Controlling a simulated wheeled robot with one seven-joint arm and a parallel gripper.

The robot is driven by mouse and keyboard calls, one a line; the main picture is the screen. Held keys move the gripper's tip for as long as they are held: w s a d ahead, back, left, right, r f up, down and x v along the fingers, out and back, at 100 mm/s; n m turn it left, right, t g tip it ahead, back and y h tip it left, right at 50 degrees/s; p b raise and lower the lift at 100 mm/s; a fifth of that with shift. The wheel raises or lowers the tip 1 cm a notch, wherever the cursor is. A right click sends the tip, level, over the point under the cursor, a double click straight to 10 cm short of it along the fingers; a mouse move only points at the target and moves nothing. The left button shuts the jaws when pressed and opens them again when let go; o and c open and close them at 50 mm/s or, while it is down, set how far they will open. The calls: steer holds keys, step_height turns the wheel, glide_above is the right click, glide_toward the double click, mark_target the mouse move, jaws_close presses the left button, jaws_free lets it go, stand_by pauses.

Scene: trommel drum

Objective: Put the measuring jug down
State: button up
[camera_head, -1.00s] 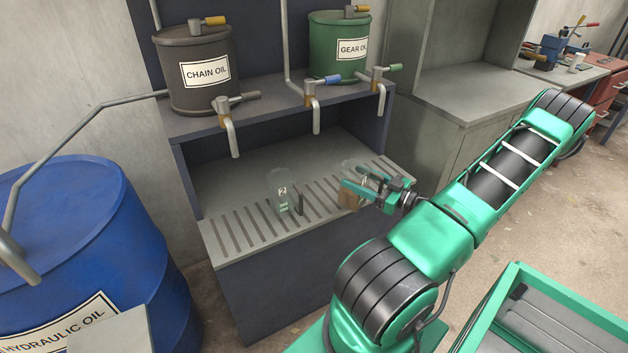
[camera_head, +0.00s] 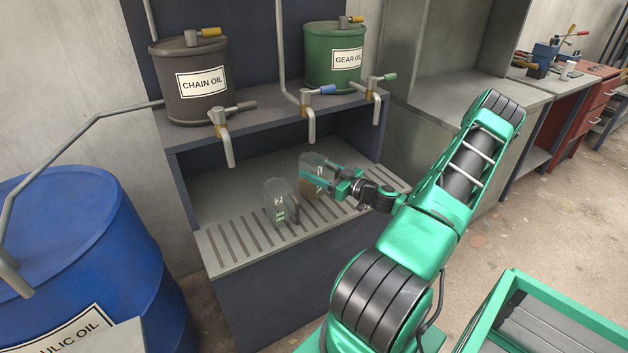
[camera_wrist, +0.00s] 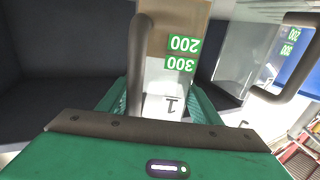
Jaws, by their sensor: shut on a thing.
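The held measuring jug (camera_head: 316,165) is clear, with brownish contents low in it. My gripper (camera_head: 328,184) is shut on its handle side, over the back part of the slotted grate (camera_head: 238,243). Whether its base touches the grate or hangs just above is hard to tell.
Above the grate is a shelf with a chain oil drum (camera_head: 190,80) and a green gear oil drum (camera_head: 335,58). Their taps (camera_head: 226,140) hang down over the bay. A blue barrel (camera_head: 75,240) stands at left. The right part of the grate is bare.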

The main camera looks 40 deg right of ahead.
steer(key=shift+s+f, duration=0.15)
steer(key=shift+f, duration=1.55)
steer(key=shift+f, duration=0.1)
steer(key=o, duration=1.5)
steer(key=shift+s, duration=0.15)
steer(key=s, duration=0.4)
steer(key=s+d, duration=0.1)
steer(key=s, duration=0.2)
steer(key=s+d, duration=0.1)
steer(key=s, duration=0.3)
steer(key=shift+s, duration=0.3)
